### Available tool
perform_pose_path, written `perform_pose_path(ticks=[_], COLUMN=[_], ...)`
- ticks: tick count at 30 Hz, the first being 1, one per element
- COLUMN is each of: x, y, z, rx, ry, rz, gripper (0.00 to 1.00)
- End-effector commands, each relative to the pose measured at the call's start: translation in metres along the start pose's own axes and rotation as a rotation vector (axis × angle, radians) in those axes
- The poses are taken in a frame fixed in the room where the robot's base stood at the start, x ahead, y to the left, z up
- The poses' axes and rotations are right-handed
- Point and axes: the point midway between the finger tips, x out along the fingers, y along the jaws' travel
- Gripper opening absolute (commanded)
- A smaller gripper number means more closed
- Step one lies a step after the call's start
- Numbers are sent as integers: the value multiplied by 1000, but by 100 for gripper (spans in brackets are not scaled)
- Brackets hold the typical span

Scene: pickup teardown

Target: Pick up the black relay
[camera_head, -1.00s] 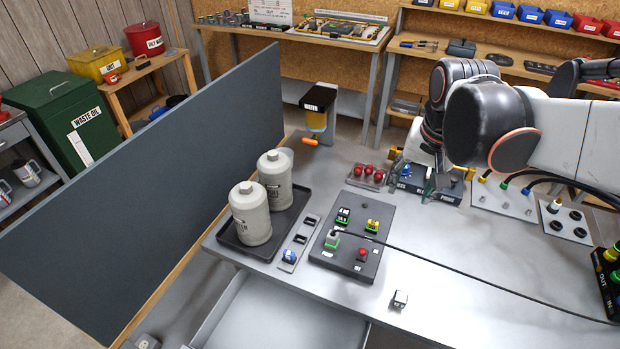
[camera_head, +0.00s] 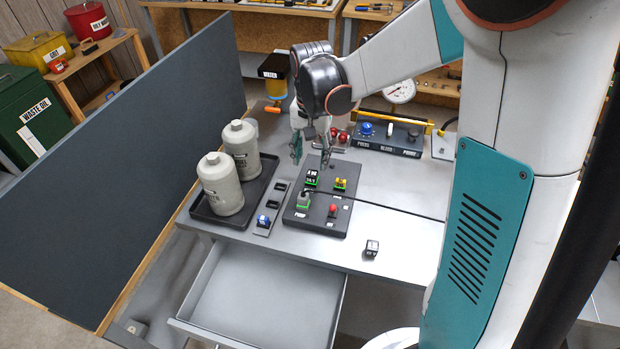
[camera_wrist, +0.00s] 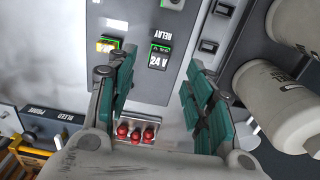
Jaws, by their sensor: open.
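The black relay (camera_head: 312,177) sits upright in a green-edged socket at the upper left of the dark panel (camera_head: 300,222). In the wrist view the relay (camera_wrist: 159,58) shows its "24 V" label, below the panel's "RELAY" lettering. My gripper (camera_head: 312,153) is open and empty, above and just behind the relay in the head view. In the wrist view the relay appears between the two teal finger pads of my gripper (camera_wrist: 158,92), beyond them and not touched. How high the fingers are above it is hard to tell.
Two grey canisters (camera_head: 222,185) stand left on a black tray. A small dark block (camera_head: 371,248) lies on the table. An open drawer (camera_head: 262,287) juts out in front.

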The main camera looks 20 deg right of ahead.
Motion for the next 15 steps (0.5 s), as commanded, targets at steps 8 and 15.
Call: perform_pose_path(ticks=[8, 15], x=[26, 48], y=[0, -1], z=[0, -2], rx=[0, -1], ry=[0, 0], rz=[0, 0], gripper=[48, 48])
